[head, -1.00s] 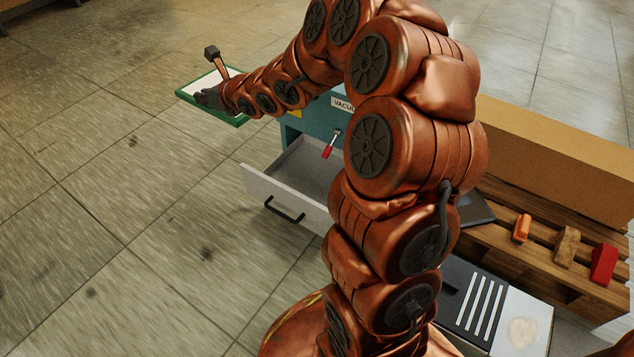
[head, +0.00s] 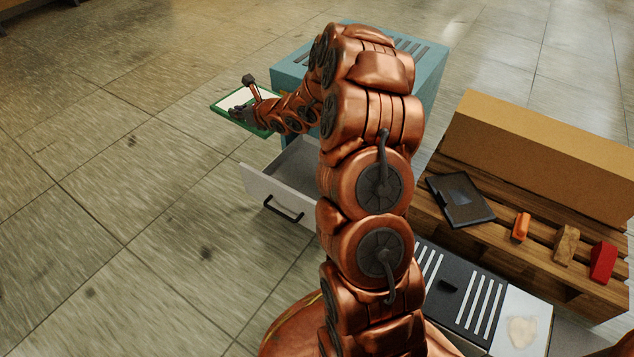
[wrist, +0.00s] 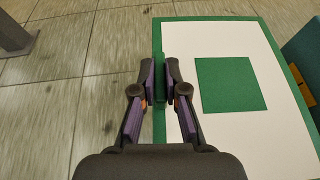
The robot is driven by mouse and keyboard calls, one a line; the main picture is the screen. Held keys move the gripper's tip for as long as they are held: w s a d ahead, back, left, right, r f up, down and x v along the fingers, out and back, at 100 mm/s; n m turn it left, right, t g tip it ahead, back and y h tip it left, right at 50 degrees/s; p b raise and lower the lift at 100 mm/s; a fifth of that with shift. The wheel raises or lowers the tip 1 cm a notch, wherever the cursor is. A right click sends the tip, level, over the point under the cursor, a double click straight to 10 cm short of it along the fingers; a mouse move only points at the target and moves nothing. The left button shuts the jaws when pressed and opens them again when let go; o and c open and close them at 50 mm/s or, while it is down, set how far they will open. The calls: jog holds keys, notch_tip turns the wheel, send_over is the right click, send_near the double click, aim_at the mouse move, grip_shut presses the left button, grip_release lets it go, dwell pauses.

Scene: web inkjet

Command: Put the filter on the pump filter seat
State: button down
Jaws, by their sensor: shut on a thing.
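The filter is a flat white panel with a green frame (head: 232,100). It is held out at the left of the teal pump cabinet, above the floor, in the head view. In the wrist view the filter (wrist: 285,105) shows a green square on its white face. My gripper (wrist: 160,78) is shut on a green grip at the filter's left edge. In the head view my gripper (head: 241,114) is small at the filter's lower edge. The teal pump cabinet (head: 428,75) has a slotted top; my arm hides much of its front. I cannot make out the filter seat.
A pale drawer (head: 265,195) stands open at the cabinet's front. At the right, a wooden pallet (head: 425,215) holds a long brown box (head: 550,140), a dark flat plate (head: 462,212) and orange, brown and red blocks (head: 603,262). The floor at left is clear.

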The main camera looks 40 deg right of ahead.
jog(key=s+d+f, duration=0.1)
jog(key=d+f, duration=0.3)
jog(key=f, duration=0.6)
jog(key=s+d+f, duration=0.2)
jog(key=d+f, duration=0.2)
jog(key=f, duration=0.6)
jog(key=s+d+f+b, duration=0.1)
jog(key=s+d+f, duration=0.3)
jog(key=d, duration=0.2)
jog(key=s+d+f+b, duration=0.1)
jog(key=s+d+f, duration=0.3)
jog(key=d, duration=0.3)
jog(key=shift+n+g+y, duration=0.3)
jog(key=shift+n+y, duration=0.1)
jog(key=f+b, duration=0.1)
jog(key=f, duration=0.2)
jog(key=f+b, duration=0.1)
jog(key=f, duration=0.2)
jog(key=f+b, duration=0.1)
jog(key=f, duration=0.2)
jog(key=shift+s+a+f, duration=0.1)
jog(key=shift+s+f, duration=0.15)
jog(key=shift+f, duration=0.05)
jog(key=shift+r, duration=0.1)
